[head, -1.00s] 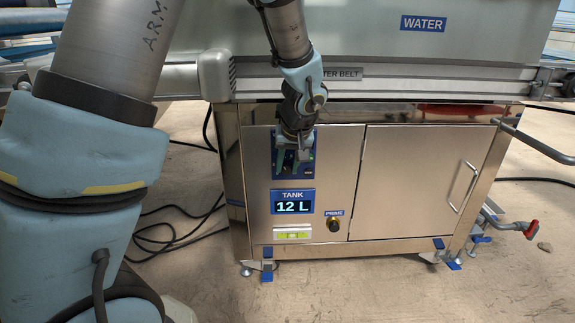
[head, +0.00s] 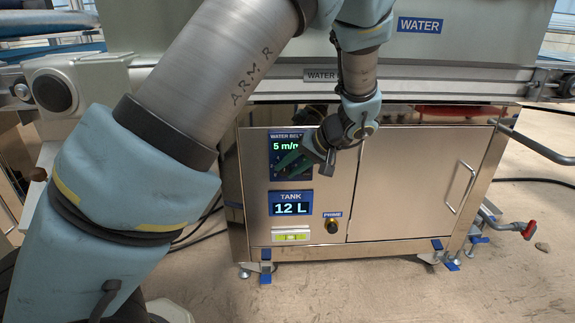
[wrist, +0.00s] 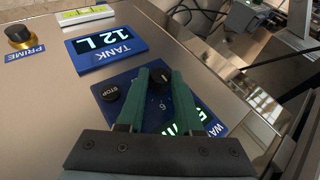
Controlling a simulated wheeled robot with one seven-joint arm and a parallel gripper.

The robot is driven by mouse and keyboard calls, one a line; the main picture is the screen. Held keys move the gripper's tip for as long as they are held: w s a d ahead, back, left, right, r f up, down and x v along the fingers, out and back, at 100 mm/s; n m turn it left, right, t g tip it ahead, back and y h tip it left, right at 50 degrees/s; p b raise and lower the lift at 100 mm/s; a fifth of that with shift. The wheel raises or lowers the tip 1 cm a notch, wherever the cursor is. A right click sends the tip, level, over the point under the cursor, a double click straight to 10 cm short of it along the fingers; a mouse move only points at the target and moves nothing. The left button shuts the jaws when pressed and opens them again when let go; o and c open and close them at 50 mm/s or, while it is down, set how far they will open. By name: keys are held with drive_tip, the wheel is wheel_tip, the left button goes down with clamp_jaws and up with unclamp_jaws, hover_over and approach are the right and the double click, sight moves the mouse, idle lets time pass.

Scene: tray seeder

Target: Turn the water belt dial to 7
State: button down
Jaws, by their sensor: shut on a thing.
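The water belt panel (head: 274,175) is blue, on the steel cabinet front, and its green display (head: 285,146) reads "5 m/m", with the end hidden. In the wrist view the black dial (wrist: 160,75) sits between the fingertips of my gripper (wrist: 152,72), which is shut on it. A number 6 shows on the panel near the dial; the other marks are too small or covered to read. In the head view my gripper (head: 284,164) reaches the panel from the right and hides the dial.
A black STOP knob (wrist: 110,92) is close beside the gripper fingers. The tank display (head: 291,203) below reads 12 L. The PRIME knob (head: 332,226) is at its lower right. A cabinet door with a handle (head: 462,187) is to the right.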

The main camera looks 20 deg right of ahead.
drive_tip(key=y+p, duration=0.1)
drive_tip(key=t+y+p, duration=0.1)
drive_tip(key=m+y, duration=0.1)
drive_tip(key=y, duration=0.1)
drive_tip(key=shift+d+f+t+p, duration=0.2)
drive_tip(key=shift+d+t+p, duration=0.05)
drive_tip(key=shift+t+p, duration=0.15)
drive_tip(key=shift+s+d+f+m+t+y+p, duration=0.15)
drive_tip(key=shift+m+t+y+p, duration=0.1)
drive_tip(key=shift+t+y, duration=0.3)
drive_tip(key=shift+w+a+f+m+t+y+p, duration=0.1)
drive_tip(key=shift+f+m+t+y, duration=0.2)
drive_tip(key=shift+y, duration=0.4)
drive_tip(key=shift+s+d+f+m+t+y+p, duration=0.1)
drive_tip(key=shift+m+t+y+p, duration=0.15)
drive_tip(key=shift+t+y, duration=0.35)
drive_tip(key=c, duration=0.6)
unclamp_jaws()
drive_tip(key=p+v, duration=0.1)
drive_tip(key=v, duration=0.9)
drive_tip(key=shift+s+d+f, duration=0.1)
drive_tip(key=shift+s+d, duration=0.05)
drive_tip(key=shift+d, duration=0.15)
